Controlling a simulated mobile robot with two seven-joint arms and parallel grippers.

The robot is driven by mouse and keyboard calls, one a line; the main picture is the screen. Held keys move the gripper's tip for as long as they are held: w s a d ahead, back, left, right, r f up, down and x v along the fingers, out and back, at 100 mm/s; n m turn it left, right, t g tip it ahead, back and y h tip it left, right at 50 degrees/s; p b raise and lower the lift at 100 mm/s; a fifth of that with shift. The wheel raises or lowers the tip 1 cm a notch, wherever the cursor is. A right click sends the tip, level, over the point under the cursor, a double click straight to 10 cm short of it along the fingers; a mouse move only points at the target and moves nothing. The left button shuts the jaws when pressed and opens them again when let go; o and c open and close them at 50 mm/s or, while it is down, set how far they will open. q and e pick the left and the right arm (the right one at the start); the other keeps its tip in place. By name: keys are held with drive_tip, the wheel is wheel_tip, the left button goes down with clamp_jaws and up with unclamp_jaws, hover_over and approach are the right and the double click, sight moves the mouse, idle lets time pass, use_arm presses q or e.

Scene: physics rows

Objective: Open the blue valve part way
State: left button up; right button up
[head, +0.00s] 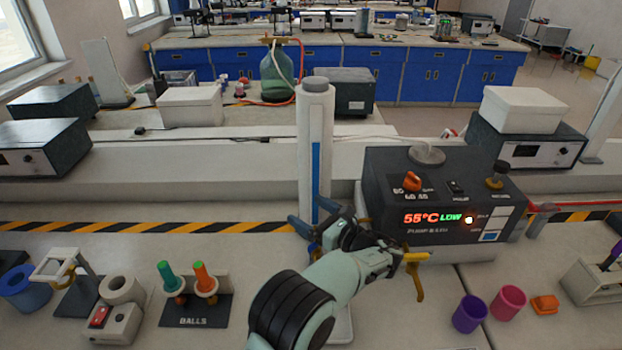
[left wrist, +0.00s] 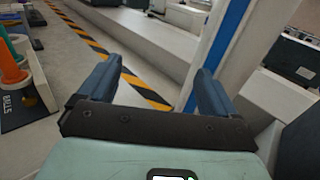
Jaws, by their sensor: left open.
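A small patch of bright blue (head: 314,247) shows just below the fingers of my left gripper (head: 316,218) in the head view. It may be part of the blue valve, but my gripper and wrist hide the rest, and I cannot tell its angle. My left gripper is open at the foot of a tall white column (head: 315,130) with a blue stripe. In the left wrist view the two fingers (left wrist: 150,90) stand wide apart with nothing seen held between them. No valve handle can be made out there. My right gripper is not in view.
A dark pump box (head: 440,200) reading 55°C LOW stands right of my gripper, with a yellow handle (head: 415,265) near its front. A rack marked BALLS (head: 195,308) stands left. Purple (head: 469,314) and pink (head: 508,303) cups stand front right. A striped strip (head: 130,228) crosses the bench.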

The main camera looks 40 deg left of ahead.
use_arm(q)
wheel_tip(320, 180, up, 10)
drive_tip(key=p, duration=0.1)
drive_tip(key=shift+p, duration=0.35)
